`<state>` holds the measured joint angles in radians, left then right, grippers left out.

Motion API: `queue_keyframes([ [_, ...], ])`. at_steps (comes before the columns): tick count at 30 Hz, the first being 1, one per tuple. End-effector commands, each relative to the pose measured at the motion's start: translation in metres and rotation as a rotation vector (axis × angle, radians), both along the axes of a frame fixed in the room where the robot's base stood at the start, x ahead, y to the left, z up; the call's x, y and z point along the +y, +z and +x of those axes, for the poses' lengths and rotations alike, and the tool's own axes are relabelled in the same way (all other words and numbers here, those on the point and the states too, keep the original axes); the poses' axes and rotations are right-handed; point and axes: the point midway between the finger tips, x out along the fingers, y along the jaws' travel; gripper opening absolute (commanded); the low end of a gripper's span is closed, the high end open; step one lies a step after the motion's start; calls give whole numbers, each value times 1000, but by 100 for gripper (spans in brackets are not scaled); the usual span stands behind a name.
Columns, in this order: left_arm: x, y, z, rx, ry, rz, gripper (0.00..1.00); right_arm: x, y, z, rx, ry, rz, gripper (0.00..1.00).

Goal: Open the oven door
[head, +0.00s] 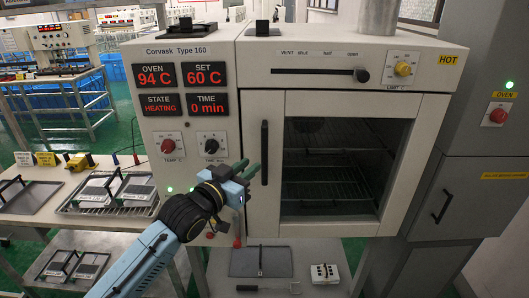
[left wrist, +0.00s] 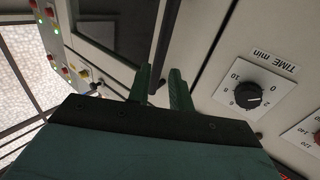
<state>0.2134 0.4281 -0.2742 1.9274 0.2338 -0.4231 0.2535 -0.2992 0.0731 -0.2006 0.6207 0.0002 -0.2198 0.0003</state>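The oven (head: 190,50) is a beige cabinet marked Corvask Type 160. Its door (head: 262,220) is shut, with a dark window (head: 335,165) showing wire racks inside. A black vertical bar handle (head: 264,152) sits on the door's left edge. My left gripper (head: 246,168) is just left of the handle's lower part, its green fingers apart. In the left wrist view the fingers (left wrist: 160,82) are parted and the handle (left wrist: 169,40) runs down toward the gap between them. I cannot tell whether they touch it. My right gripper is not in view.
The panel shows OVEN 94 C and HEATING, with a time dial (head: 211,144) close to my left gripper. A bench (head: 20,228) with trays stands at the left. A shelf below the oven holds a tray (head: 260,261) and a small white block (head: 325,273).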

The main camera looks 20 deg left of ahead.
Motion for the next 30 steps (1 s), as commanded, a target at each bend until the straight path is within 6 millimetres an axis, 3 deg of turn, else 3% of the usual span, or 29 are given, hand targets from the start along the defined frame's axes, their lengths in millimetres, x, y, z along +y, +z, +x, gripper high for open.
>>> queue_keyframes([
  [6, -12, 1, 40, -1, 1, 0, 21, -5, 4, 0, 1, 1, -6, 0],
  [12, -20, 0, 63, 1, 1, -1, 21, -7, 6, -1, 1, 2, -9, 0],
  [26, -23, -1, 74, 1, 1, 0, 21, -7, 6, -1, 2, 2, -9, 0],
  [30, -23, -1, 74, 1, 1, 0, 7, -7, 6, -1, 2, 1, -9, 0],
])
